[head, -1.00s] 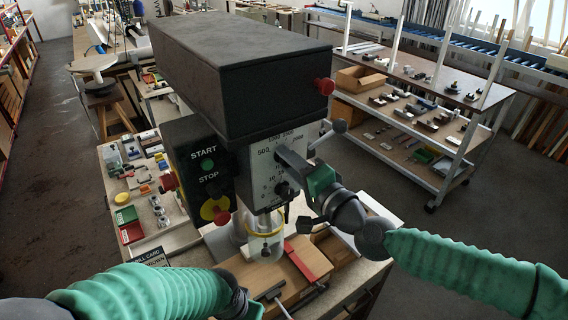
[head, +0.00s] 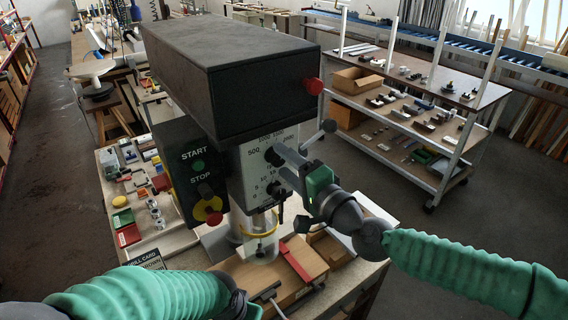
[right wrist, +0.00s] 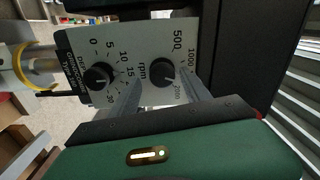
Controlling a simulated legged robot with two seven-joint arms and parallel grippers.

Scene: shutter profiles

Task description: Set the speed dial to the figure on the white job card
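The grey drilling machine's pale panel (head: 262,170) carries the speed dial, a black knob (right wrist: 162,72) marked rpm with figures from 500 to 2000. A small light mark shows on the knob; I cannot tell its exact figure. My right gripper (right wrist: 160,82) has its two fingers spread, one on each side of the knob; I cannot tell whether they touch it. It also shows at the panel in the head view (head: 280,160). A drill card (head: 148,260) with a black heading lies at lower left, its figures hidden by my left arm. My left gripper (head: 243,302) is mostly hidden or cut off.
START (head: 197,165) and STOP (head: 211,208) buttons are on the machine's left. A clear guard (head: 260,238) surrounds the drill above a wooden block (head: 255,275). Small parts lie on the left.

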